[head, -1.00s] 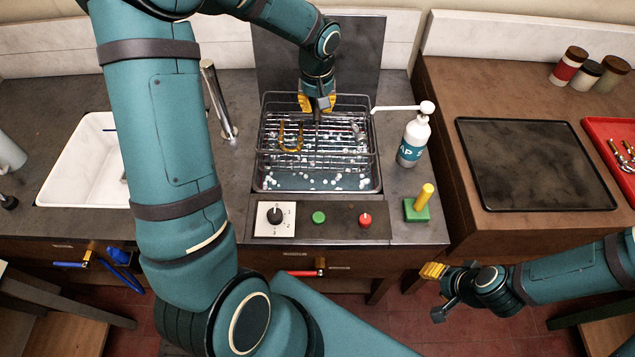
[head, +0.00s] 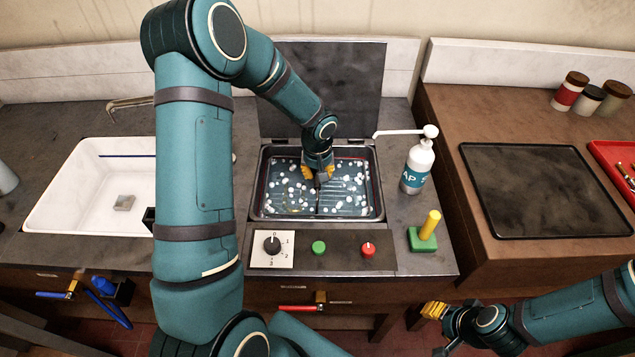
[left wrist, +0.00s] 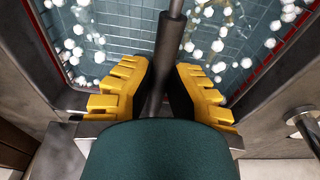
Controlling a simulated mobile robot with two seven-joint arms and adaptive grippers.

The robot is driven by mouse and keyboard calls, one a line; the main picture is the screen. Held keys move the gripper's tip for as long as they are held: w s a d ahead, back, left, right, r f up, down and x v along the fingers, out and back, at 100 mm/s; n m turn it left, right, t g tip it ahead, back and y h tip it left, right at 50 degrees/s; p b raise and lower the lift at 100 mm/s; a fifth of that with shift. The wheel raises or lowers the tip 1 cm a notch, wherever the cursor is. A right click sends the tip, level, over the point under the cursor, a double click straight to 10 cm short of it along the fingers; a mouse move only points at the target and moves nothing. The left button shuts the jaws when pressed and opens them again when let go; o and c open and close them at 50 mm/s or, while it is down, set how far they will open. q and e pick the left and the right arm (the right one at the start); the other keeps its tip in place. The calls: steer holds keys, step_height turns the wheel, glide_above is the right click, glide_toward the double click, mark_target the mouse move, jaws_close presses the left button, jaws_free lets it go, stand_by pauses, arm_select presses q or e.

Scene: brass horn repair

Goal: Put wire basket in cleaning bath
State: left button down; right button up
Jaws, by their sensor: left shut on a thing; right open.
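The cleaning bath (head: 258,190) is the open metal tank set in the counter, filled with blue liquid and white foam blobs. The wire basket (head: 347,180) is down inside it, its mesh showing through the liquid among the foam. The mesh also shows in the left wrist view (left wrist: 125,30). My left gripper (head: 317,174) is over the middle of the bath, shut on the basket's dark upright handle (left wrist: 167,65). Whether the basket touches the bath floor is hidden. My right gripper (head: 436,312) is open and empty in front of the counter, at lower right.
The bath's raised lid (head: 335,85) stands behind it. A pump bottle (head: 417,165) and a green block with a yellow peg (head: 424,238) are to its right. A control panel (head: 345,250) lies in front. A white sink (head: 90,205) is at left, a black tray (head: 545,190) at right.

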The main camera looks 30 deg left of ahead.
arm_select(q)
steer(key=shift+f, duration=1.9)
steer(key=c, duration=1.1)
jaws_free()
steer(key=shift+r, duration=0.1)
steer(key=r, duration=0.4)
steer(key=s+r, duration=0.1)
steer(key=r, duration=0.3)
steer(key=r+p, duration=0.1)
steer(key=r, duration=0.3)
steer(key=shift+s+d, duration=0.2)
steer(key=shift+d, duration=0.2)
steer(key=shift+f, duration=0.1)
